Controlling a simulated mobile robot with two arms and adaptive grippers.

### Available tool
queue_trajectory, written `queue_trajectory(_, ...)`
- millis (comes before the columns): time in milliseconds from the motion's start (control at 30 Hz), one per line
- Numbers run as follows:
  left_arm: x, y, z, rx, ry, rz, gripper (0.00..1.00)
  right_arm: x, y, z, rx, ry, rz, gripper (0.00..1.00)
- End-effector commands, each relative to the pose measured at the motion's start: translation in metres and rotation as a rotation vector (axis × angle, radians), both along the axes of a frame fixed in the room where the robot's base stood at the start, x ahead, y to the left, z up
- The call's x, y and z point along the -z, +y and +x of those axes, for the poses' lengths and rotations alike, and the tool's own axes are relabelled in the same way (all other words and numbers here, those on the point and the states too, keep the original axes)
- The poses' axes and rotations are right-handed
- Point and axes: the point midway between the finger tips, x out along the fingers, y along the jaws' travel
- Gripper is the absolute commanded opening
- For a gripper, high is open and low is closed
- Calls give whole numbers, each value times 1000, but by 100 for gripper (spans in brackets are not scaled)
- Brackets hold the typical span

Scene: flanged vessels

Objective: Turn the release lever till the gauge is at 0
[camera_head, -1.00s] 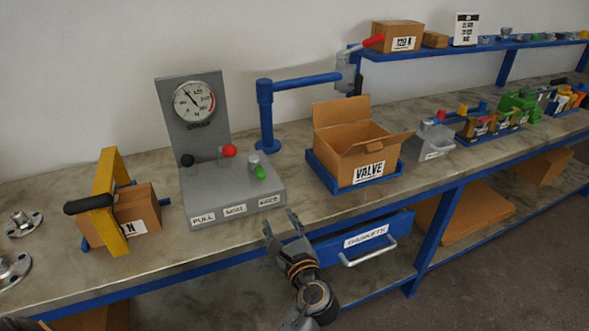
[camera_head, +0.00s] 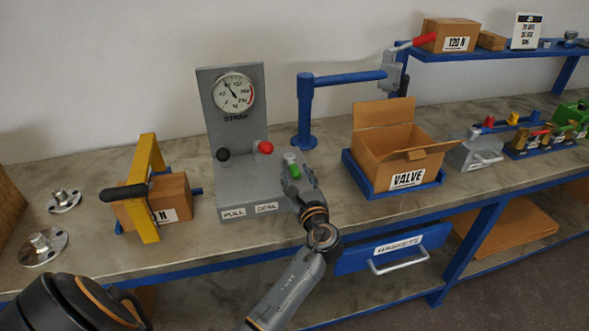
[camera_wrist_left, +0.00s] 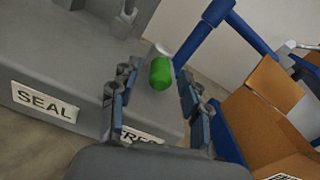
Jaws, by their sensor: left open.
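The grey panel (camera_head: 232,150) stands on the bench with a round gauge (camera_head: 233,91) near its top. The gauge needle points up and left; its exact reading is too small to tell. The release lever (camera_head: 294,171), with a green grip and pale top, stands at the right of the panel's base. My left gripper (camera_head: 299,179) is open beside it. The "FREE" label is partly hidden by my gripper. My right gripper is not in view.
A blue post with an arm (camera_head: 305,110) rises behind. The VALVE box (camera_head: 390,150) is to the right, a yellow-framed clamp (camera_head: 147,190) to the left.

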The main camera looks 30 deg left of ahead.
Motion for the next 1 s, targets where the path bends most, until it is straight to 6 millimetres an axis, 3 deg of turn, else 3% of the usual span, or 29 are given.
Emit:
queue_trajectory(200, 0, 17, 15, 1, 0, 0, 46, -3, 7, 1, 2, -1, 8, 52)
queue_trajectory(533, 0, 19, 17, 1, 0, -1, 46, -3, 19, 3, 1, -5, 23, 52)
queue_trajectory(767, 0, 19, 17, 1, 0, -1, 2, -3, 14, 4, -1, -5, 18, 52)
queue_trajectory(1000, 1, 19, 17, 0, 1, -1, 0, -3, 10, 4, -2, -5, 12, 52)
